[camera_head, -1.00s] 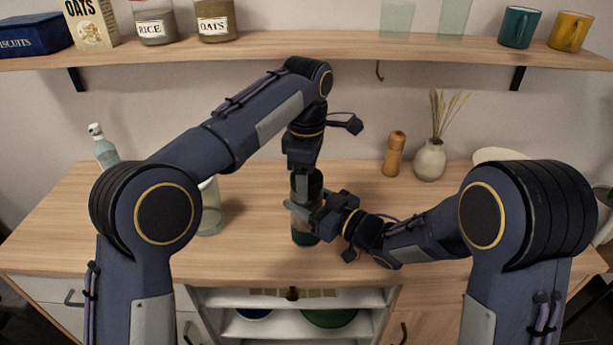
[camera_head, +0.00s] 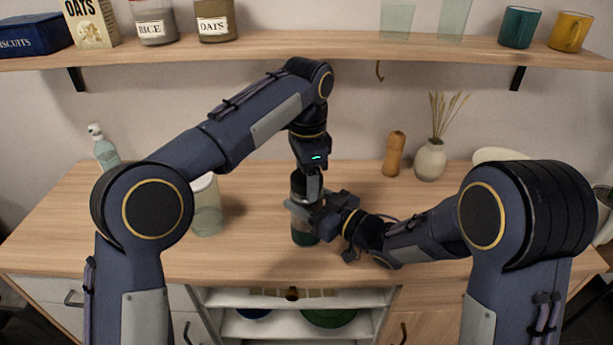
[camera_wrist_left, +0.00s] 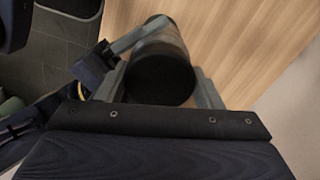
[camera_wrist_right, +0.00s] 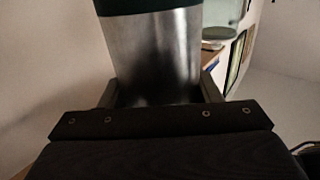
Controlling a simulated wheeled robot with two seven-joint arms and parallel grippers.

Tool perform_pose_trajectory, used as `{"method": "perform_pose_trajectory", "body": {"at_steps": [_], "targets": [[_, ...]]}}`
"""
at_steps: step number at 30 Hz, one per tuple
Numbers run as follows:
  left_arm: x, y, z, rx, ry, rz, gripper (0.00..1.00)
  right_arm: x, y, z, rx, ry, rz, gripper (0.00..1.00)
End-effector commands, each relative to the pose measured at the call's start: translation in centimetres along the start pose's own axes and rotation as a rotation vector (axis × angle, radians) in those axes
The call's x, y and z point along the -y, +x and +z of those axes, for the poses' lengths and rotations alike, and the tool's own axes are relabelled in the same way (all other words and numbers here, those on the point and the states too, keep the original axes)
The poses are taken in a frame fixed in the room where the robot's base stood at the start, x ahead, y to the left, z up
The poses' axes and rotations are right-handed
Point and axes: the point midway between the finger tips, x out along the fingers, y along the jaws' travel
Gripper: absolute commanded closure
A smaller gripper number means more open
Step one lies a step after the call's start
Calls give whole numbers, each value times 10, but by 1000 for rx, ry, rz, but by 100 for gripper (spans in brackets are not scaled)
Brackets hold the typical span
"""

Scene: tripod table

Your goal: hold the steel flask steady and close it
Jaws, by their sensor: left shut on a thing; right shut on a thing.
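The steel flask (camera_head: 304,238) stands upright on the wooden counter, with a dark green lower part and a bare steel body. Its steel body fills the middle of the right wrist view (camera_wrist_right: 155,55). My right gripper (camera_head: 304,210) comes in from the right and is shut around the body. A black lid (camera_wrist_left: 160,80) is at the flask's top, seen from above in the left wrist view. My left gripper (camera_head: 306,186) points down from above and is shut on the lid.
A glass jar (camera_head: 207,212) and a pale bottle (camera_head: 105,152) stand left on the counter (camera_head: 250,255). A wooden mill (camera_head: 394,155) and a vase with dry stems (camera_head: 430,160) stand at the back right. A shelf (camera_head: 300,46) crosses above the arms.

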Motion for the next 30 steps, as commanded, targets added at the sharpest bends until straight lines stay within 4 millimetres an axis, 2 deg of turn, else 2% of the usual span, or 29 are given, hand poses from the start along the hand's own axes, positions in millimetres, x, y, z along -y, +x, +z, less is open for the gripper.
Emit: {"method": "perform_pose_trajectory", "body": {"at_steps": [3, 21, 25, 30], "targets": [[0, 0, 0, -1, 313, 1, 67, 1, 0, 0, 1, 0, -2, 100], [0, 2, 0, 0, 1898, -4, 67, 1, 0, 0, 1, 1, -1, 100], [0, 2, 0, 2, 2137, -5, 67, 1, 0, 0, 1, 1, -1, 100], [0, 2, 0, 2, 2263, -5, 67, 1, 0, 0, 1, 1, -1, 100]]}}
